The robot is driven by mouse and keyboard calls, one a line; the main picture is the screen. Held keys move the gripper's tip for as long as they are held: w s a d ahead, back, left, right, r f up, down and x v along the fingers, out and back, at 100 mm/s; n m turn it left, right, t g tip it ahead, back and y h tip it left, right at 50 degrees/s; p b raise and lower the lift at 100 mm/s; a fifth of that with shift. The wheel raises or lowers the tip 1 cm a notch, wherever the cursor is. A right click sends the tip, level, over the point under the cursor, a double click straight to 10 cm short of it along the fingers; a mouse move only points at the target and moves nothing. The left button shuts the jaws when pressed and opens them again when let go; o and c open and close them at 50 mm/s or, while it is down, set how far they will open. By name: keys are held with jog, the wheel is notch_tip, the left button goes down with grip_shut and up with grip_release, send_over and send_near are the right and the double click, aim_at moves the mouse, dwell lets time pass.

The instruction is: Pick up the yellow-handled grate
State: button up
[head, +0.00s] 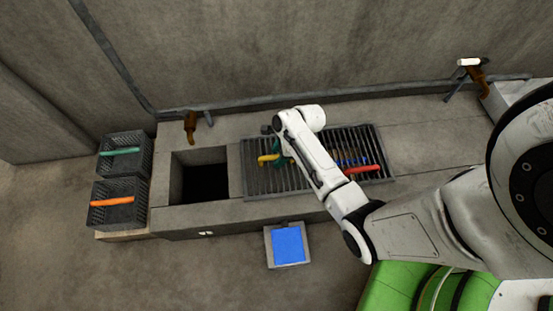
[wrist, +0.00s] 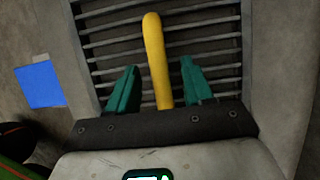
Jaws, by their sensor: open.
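The yellow handle (wrist: 155,45) stands out over dark slats in the wrist view. It also shows in the head view (head: 266,158) at the left part of the dark slatted rack (head: 318,186). My gripper (wrist: 160,66) is open, with one teal finger on each side of the handle and a gap to both. In the head view my gripper (head: 282,155) is over the rack, just right of the handle's visible end. The lower end of the handle is hidden behind my gripper body, and I cannot tell where it joins the slats.
A red handle (head: 362,169) and a blue item (head: 352,161) lie on the rack to the right. A dark square basin (head: 203,177) is to the left. Two dark crates (head: 126,168) (head: 133,215) stand farther left. A blue-topped box (head: 288,245) sits in front.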

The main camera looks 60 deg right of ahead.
grip_shut()
dwell(0.4)
jog(key=shift+r, duration=0.1)
dwell(0.9)
